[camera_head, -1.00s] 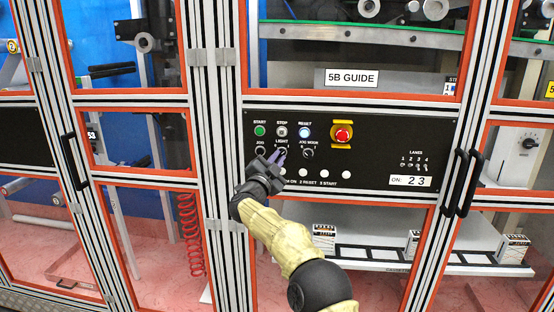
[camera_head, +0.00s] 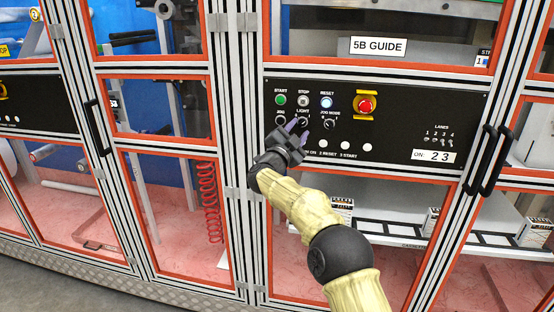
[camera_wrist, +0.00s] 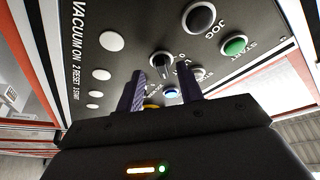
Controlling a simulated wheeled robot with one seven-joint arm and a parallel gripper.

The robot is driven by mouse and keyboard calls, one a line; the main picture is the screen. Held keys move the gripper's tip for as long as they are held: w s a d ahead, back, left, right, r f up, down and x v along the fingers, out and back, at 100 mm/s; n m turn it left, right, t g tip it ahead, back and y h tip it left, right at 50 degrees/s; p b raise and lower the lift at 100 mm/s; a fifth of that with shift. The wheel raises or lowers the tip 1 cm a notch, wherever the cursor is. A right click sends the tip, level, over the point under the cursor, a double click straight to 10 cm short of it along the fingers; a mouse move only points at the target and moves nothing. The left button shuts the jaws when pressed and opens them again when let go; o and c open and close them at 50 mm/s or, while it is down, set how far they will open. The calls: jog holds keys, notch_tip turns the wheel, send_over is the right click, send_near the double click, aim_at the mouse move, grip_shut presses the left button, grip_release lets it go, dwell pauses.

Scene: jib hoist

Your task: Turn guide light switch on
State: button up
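The guide light switch (camera_head: 303,122) is a small black rotary knob under the word LIGHT on the black control panel (camera_head: 400,105) marked 5B GUIDE. In the wrist view the knob (camera_wrist: 161,66) shows just beyond my fingertips, in line with the gap between them. Which way it is set is too small to tell. My gripper (camera_head: 298,130) is at the panel's lower left, close to the knob. Its two purple-grey fingers are apart with nothing visible held between them, and the gripper (camera_wrist: 161,82) also shows open in the wrist view. Contact with the knob cannot be told.
Above are the green START (camera_head: 281,100), STOP (camera_head: 303,101) and lit blue RESET (camera_head: 327,102) buttons. A red emergency stop (camera_head: 365,105) is to the right. Black door handles (camera_head: 485,160) stand farther right.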

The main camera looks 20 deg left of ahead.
jog(key=d+b+v, duration=0.1)
jog(key=b+v, duration=0.2)
jog(key=v, duration=1.2)
jog(key=shift+s+a+b, duration=0.4)
jog(key=shift+f, duration=0.1)
jog(key=w+d+f+n+g+y, duration=0.25)
jog(key=d+f+n+g, duration=0.2)
jog(key=d, duration=0.55)
jog(key=w+d+f+n+g+y, duration=0.1)
jog(key=d+f+n+g+y, duration=0.2)
jog(key=d+f+n, duration=0.5)
jog(key=s+d+f+m+g+h, duration=0.1)
jog(key=s+d+f+g, duration=0.15)
jog(key=d, duration=0.45)
jog(key=s+d+f+g, duration=0.2)
jog(key=s+d, duration=0.2)
jog(key=d, duration=0.3)
jog(key=s+d+f+m+g+h, duration=0.1)
jog(key=s+d+f+g+h, duration=0.2)
jog(key=s+d, duration=0.55)
jog(key=s+d+f+g, duration=0.35)
jog(key=s+d, duration=0.25)
jog(key=s, duration=0.5)
jog(key=w+p+v, duration=0.2)
jog(key=p+v, duration=1)
jog(key=p, duration=0.2)
jog(key=shift+w+a+r, duration=0.15)
jog(key=shift+w+r, duration=0.15)
jog(key=shift+r, duration=0.4)
